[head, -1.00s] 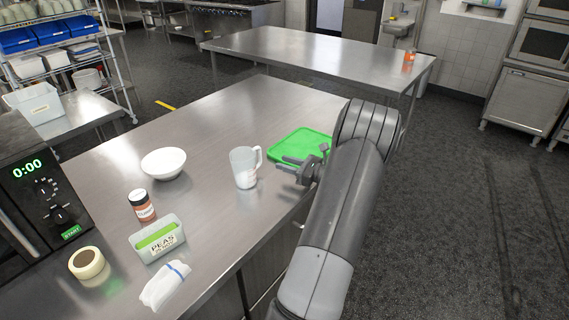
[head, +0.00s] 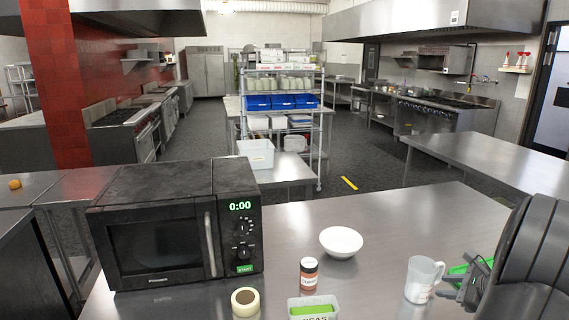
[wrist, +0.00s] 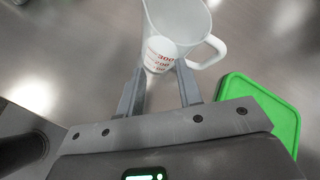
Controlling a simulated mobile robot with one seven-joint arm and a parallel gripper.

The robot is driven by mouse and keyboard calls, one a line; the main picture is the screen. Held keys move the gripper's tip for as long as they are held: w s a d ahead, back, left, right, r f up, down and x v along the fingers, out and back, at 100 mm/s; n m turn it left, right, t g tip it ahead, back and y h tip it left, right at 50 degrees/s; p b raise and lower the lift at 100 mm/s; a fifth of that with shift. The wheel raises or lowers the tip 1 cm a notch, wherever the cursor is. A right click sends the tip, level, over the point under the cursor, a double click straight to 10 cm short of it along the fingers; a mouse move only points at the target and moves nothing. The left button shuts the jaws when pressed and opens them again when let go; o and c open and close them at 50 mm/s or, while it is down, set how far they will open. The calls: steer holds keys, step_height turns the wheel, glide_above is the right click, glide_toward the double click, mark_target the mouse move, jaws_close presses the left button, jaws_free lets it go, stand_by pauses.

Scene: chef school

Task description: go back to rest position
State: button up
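My gripper (wrist: 162,82) is open in the wrist view, with its two fingers apart and nothing held between them. A clear measuring cup (wrist: 172,28) with red markings stands just beyond the fingertips. In the head view my gripper (head: 458,288) is at the lower right, beside the same measuring cup (head: 421,281) on the steel counter (head: 385,225). My dark arm fills the lower right corner there. Whether a fingertip touches the cup cannot be told.
A green board (wrist: 262,108) lies right of the fingers. A white bowl (head: 341,241), a spice jar (head: 309,274), a peas container (head: 313,308), a tape roll (head: 245,302) and a black microwave (head: 160,240) stand on the counter. The counter's back right is clear.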

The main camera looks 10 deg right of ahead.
steer(key=a+r+n+g, duration=0.2)
steer(key=a+r+n, duration=0.15)
steer(key=a, duration=0.55)
steer(key=a+r+n+g, duration=0.1)
steer(key=a+r+n, duration=0.2)
steer(key=a+n, duration=0.35)
steer(key=a+r+n+g, duration=0.2)
steer(key=a+r+n, duration=0.1)
steer(key=a, duration=0.8)
steer(key=s+a+r+n+h, duration=0.2)
steer(key=s+a+r+n, duration=0.1)
steer(key=s+a+n, duration=1)
steer(key=shift+s+a+n, duration=0.3)
steer(key=shift+a+n, duration=0.2)
steer(key=shift+a, duration=0.55)
